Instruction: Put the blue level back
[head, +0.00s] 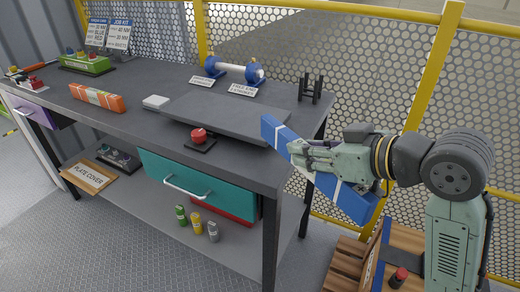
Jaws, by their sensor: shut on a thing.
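The blue level (354,202) is a long blue bar with light bands, held tilted at the bench's right end. Its upper end is near the bench's right front edge and its lower end hangs past the edge, over the floor side. My gripper (300,153) is shut on the blue level, and the fingers hide part of its middle. I cannot tell whether the level touches the bench. An orange level-like bar (97,97) lies on the bench at the left. A black upright rack (311,89) stands at the bench's back right corner.
The dark bench (150,82) carries a raised grey plate (228,114), a red button (199,135), a blue-ended roller on stands (236,69) and a white block (155,102). A teal drawer (200,186) is below. A wooden crate (350,264) stands at lower right. Yellow-framed mesh stands behind.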

